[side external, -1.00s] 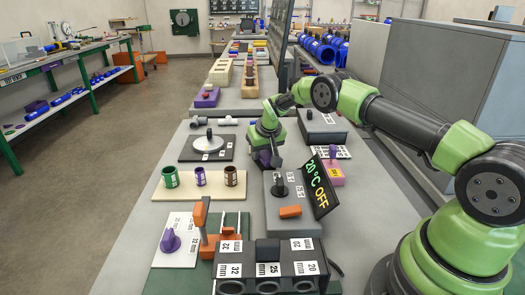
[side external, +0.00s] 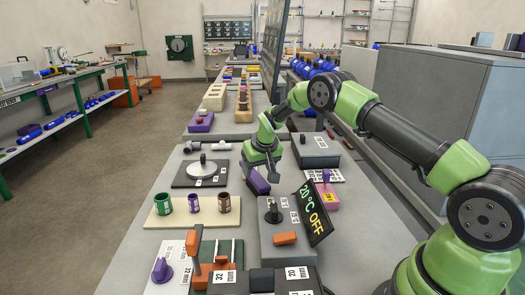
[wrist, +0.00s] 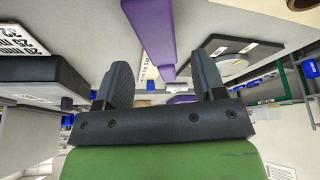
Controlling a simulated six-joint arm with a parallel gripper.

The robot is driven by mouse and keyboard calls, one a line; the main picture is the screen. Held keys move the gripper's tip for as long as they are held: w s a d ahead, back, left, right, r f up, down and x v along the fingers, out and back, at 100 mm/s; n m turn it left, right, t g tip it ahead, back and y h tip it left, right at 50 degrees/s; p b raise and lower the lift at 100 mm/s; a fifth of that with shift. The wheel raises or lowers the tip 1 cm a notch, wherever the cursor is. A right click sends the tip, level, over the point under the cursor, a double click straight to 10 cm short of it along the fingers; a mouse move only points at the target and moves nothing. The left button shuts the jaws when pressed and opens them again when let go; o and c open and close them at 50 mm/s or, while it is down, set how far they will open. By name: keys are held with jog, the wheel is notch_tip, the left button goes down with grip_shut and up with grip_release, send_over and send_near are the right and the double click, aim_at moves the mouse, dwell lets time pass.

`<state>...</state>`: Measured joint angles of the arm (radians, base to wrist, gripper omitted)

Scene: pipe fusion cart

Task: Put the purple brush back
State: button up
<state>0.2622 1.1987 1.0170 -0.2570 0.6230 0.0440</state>
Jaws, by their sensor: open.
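A long purple block (side external: 257,182), which looks like the purple brush, lies on the grey table just under my gripper (side external: 267,164). Its bristles cannot be made out. In the wrist view a purple bar (wrist: 153,28) runs between and beyond the two fingers of my gripper (wrist: 164,75). The fingers are apart and nothing is clamped between them. Part of the purple block is hidden by the gripper in the side view. A pink box (side external: 328,195) with a purple upright piece stands to the right, behind the "20°C OFF" display.
The display (side external: 313,212) and a grey box (side external: 283,240) stand in front, to the right. Left are a dark plate with a disc (side external: 202,170) and a cream board (side external: 163,219) with three cups. A grey box (side external: 316,150) stands behind, right.

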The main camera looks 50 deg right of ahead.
jog(key=s+a+r+t, duration=0.1)
jog(key=s+a+r, duration=0.2)
jog(key=s+r, duration=0.35)
jog(key=s+a+r+y, duration=0.1)
jog(key=s+a+r, duration=0.2)
jog(key=r, duration=0.6)
jog(key=s+a+r+t, duration=0.1)
jog(key=s+a+r, duration=0.35)
jog(key=r, duration=0.35)
jog(key=s+a+y, duration=0.1)
jog(key=s+a, duration=0.2)
jog(key=s, duration=0.6)
jog(key=s+a+r+t+y, duration=0.1)
jog(key=s+a, duration=0.1)
jog(key=s, duration=0.7)
jog(key=shift+s+a+y, duration=0.35)
jog(key=shift+a+y, duration=0.05)
